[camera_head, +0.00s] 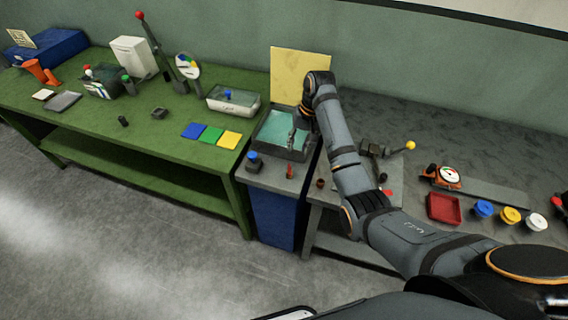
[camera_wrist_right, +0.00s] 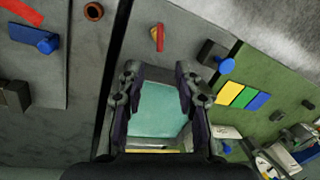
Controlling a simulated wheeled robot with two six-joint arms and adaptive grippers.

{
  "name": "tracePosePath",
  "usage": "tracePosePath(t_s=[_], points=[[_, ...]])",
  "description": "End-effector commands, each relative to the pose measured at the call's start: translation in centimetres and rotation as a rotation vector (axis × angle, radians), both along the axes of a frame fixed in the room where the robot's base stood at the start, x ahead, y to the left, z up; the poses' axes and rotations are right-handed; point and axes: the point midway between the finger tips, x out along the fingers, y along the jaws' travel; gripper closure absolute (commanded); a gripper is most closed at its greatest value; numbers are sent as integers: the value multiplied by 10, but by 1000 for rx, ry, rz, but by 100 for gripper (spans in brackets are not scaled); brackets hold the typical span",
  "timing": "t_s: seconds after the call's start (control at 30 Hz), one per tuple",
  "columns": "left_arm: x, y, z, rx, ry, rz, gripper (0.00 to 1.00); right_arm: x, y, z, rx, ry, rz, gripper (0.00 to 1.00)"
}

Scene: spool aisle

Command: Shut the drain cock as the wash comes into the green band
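A grey basin (camera_head: 285,152) holding teal liquid (camera_head: 270,128) stands on a blue cabinet (camera_head: 273,215) between the two benches. A small red handle (camera_head: 290,171), which looks like the drain cock, stands at the front of this stand; in the right wrist view the red handle (camera_wrist_right: 158,38) shows a yellowish side. My right gripper (camera_head: 296,130) is over the basin's right part. In the right wrist view the right gripper (camera_wrist_right: 157,76) is open and empty, its fingers apart over the teal liquid, with the red handle beyond the fingertips. No green band on the basin can be made out. My left gripper is out of view.
A blue knob (camera_head: 253,158) sits left of the red handle. A yellow board (camera_head: 290,65) stands behind the basin. The green bench (camera_head: 80,130) bears coloured cards, a round dial (camera_head: 187,66) and a white tray. The grey bench holds a red tray (camera_head: 443,208) and coloured pots.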

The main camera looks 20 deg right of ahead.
Motion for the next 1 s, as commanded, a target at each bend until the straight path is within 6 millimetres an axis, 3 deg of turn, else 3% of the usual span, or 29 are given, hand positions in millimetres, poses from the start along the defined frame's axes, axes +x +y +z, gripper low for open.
tracePosePath(t_s=[0.5,0.87,1.0], points=[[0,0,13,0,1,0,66,3,17,-90,-1,1,0,66],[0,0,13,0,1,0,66,4,19,-100,-1,-2,1,66],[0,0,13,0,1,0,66,4,19,-100,-1,-2,1,81]])
